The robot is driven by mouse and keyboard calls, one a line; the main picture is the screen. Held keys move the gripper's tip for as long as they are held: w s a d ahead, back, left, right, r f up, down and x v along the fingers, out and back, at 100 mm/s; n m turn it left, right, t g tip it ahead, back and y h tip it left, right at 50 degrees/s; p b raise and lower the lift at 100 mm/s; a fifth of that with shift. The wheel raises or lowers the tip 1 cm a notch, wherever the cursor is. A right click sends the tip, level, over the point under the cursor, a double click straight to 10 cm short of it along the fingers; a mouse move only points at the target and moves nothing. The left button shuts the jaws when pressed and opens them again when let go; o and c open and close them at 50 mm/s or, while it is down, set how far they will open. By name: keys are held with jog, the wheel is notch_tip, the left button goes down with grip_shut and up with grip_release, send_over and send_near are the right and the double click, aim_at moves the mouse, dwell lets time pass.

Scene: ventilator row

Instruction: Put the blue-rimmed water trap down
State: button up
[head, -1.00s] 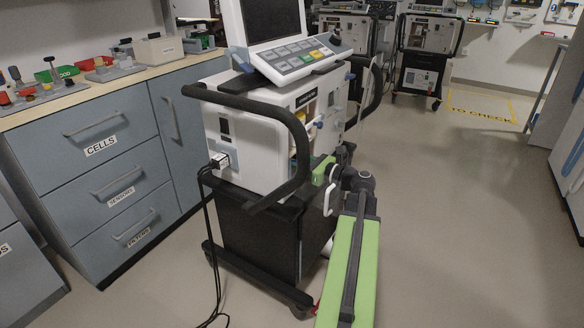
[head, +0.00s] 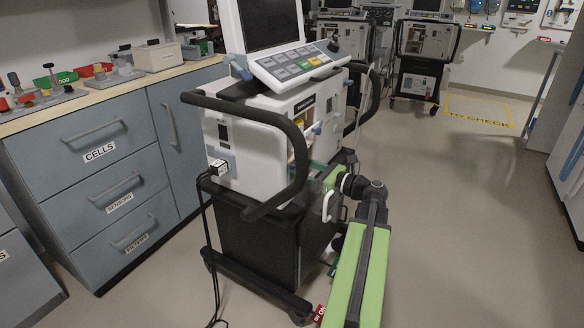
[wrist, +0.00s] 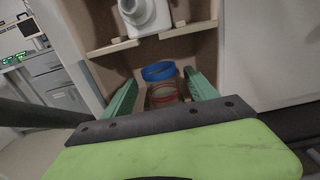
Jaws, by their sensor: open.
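In the wrist view, the blue-rimmed water trap (wrist: 158,72) is inside an open-fronted bay of the ventilator, beyond and between my fingertips. A red ring (wrist: 163,93) shows just below its blue rim, nearer to me; I cannot tell whether it belongs to the same trap. The lower part is hidden behind my gripper's dark bar. My gripper (wrist: 160,77) is open, with one green finger on each side of the trap. I cannot tell whether either finger touches it. In the head view, my arm reaches the ventilator (head: 262,150)'s right side, and the trap is not visible.
A white fitting (wrist: 147,15) sits above a shelf edge (wrist: 150,42) over the bay. A black handle bar (head: 298,150) curves around the ventilator's near corner. A counter with drawers (head: 105,150) stands at left. Open floor (head: 470,210) lies to the right.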

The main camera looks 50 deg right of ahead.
jog(key=s+d, duration=0.1)
jog(key=s, duration=0.7)
jog(key=shift+d, duration=0.3)
